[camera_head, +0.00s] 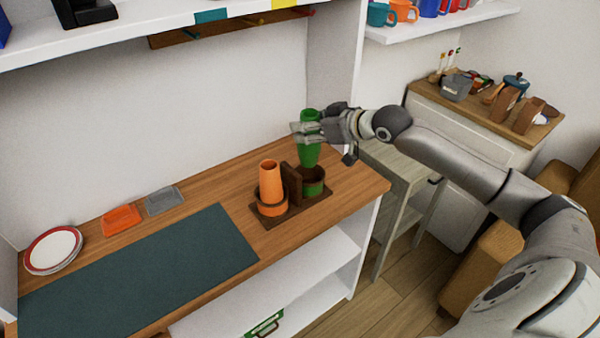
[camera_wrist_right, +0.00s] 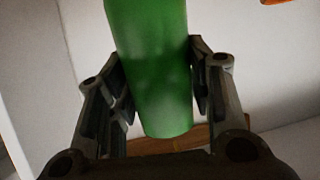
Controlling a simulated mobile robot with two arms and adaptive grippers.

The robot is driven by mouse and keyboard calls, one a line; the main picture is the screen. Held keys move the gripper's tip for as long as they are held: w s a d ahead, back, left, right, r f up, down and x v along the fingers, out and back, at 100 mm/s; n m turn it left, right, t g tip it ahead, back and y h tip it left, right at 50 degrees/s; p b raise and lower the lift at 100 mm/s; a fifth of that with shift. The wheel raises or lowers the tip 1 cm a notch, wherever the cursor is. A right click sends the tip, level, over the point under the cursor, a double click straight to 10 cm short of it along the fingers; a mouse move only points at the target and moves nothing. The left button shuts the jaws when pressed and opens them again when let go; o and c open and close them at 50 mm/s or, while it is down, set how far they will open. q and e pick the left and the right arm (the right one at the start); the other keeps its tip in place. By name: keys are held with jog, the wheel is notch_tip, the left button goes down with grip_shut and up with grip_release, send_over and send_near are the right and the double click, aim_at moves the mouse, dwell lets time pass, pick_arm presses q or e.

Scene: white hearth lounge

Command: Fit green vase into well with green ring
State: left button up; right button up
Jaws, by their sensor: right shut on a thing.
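The green vase (camera_head: 309,152) is upright in my right gripper (camera_head: 306,130), which is shut around its middle. The vase also fills the centre of the right wrist view (camera_wrist_right: 152,65) between the two fingers (camera_wrist_right: 163,85). In the head view its lower end is just above or inside the well with the green ring (camera_head: 314,188); I cannot tell which. That well is on the right of a brown wooden holder (camera_head: 292,219). An orange vase (camera_head: 269,180) stands in the holder's left well, which has an orange ring. My left gripper is not in view.
The holder stands on a wooden counter (camera_head: 351,186). A dark green mat (camera_head: 150,275), an orange tray (camera_head: 121,219), a grey tray (camera_head: 164,201) and stacked plates (camera_head: 53,250) lie to its left. A shelf (camera_head: 160,25) hangs above; a dark wooden divider rises between the wells.

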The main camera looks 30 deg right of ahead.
aim_at(317, 157)
jog(key=f, duration=0.4)
jog(key=shift+s+d+f, duration=0.1)
jog(key=shift+s, duration=0.15)
notch_tip(317, 157, down, 5)
jog(key=shift+r+p, duration=0.2)
jog(key=shift+p, duration=0.1)
jog(key=shift+f, duration=0.15)
jog(key=o, duration=0.9)
jog(key=shift+c, duration=0.2)
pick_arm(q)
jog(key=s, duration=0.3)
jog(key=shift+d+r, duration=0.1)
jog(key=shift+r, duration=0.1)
